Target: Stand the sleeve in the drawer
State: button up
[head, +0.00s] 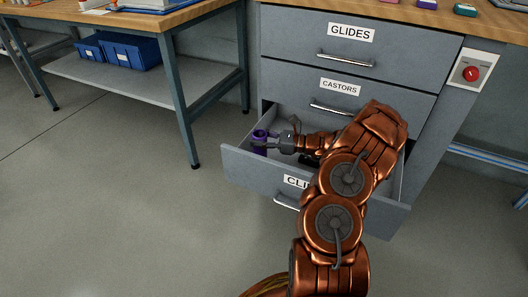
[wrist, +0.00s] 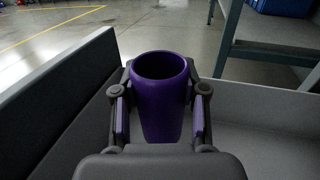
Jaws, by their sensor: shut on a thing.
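The sleeve is a purple, open-topped hollow cylinder (wrist: 160,108), upright between my gripper's fingers in the wrist view. In the head view the sleeve (head: 260,137) shows at the left end of the open bottom drawer (head: 240,165). My gripper (head: 272,142) reaches into the drawer from the right and is shut on the sleeve, a finger on each side. In the wrist view my gripper (wrist: 160,112) hides the sleeve's lower end, so I cannot tell whether it touches the drawer floor. The drawer front is at the left of that view.
The drawers labelled GLIDES (head: 310,40) and CASTORS (head: 310,90) above are shut. A workbench (head: 150,20) with blue bins (head: 130,50) on its lower shelf stands to the left. A red button (head: 471,73) is on the cabinet's right side. The floor in front is clear.

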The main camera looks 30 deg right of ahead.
jog(key=shift+f+b, duration=0.7)
jog(key=shift+f, duration=1.3)
jog(key=shift+f, duration=0.15)
jog(key=o, duration=1.2)
jog(key=p+v, duration=0.4)
jog(key=v, duration=0.8)
jog(key=shift+r+p, duration=0.2)
jog(key=shift+p, duration=0.1)
